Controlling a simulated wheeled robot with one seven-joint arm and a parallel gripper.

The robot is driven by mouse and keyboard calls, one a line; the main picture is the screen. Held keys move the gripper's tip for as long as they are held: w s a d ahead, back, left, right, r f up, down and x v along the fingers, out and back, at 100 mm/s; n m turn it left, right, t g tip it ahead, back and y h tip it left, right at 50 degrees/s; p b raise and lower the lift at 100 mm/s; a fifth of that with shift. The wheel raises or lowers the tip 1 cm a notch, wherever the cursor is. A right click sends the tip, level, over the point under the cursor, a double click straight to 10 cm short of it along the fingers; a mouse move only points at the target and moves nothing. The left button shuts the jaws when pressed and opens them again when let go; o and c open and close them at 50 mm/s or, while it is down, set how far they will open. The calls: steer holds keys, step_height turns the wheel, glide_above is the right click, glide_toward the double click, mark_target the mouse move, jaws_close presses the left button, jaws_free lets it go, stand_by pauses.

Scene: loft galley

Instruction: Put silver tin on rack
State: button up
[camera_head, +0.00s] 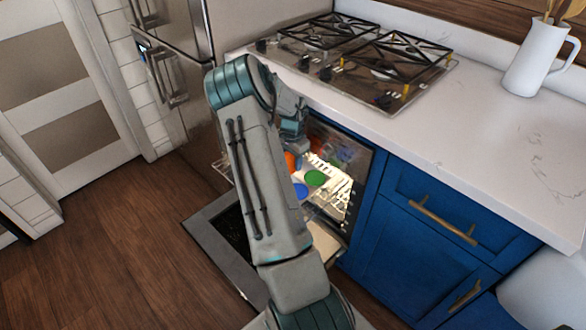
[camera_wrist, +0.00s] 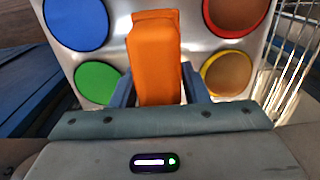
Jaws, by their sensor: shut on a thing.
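The silver tin (camera_wrist: 117,52) is a flat metal pan with blue, green, red and yellow-rimmed round cups, filling the upper part of the wrist view. An orange block-like grip (camera_wrist: 154,58) stands at its near middle. My gripper (camera_wrist: 158,88) is shut on this orange grip, with a blue-grey finger on each side. In the head view the tin's green cup (camera_head: 315,178) and blue cup (camera_head: 300,190) show in the oven opening, partly hidden by my arm. The wire rack (camera_head: 337,185) shows beside the tin; it also shows at the right of the wrist view (camera_wrist: 291,62). Whether they touch is unclear.
The oven door (camera_head: 208,225) hangs open and low. Blue cabinets (camera_head: 415,235) stand right of the opening. The counter (camera_head: 500,150) and gas hob (camera_head: 360,70) lie above it. A steel fridge (camera_head: 175,50) stands left. The wooden floor (camera_head: 110,250) at left is clear.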

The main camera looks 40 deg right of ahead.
step_height(320, 180, down, 4)
steer(key=shift+r, duration=0.15)
steer(key=shift+d+f, duration=0.25)
steer(key=o, duration=1)
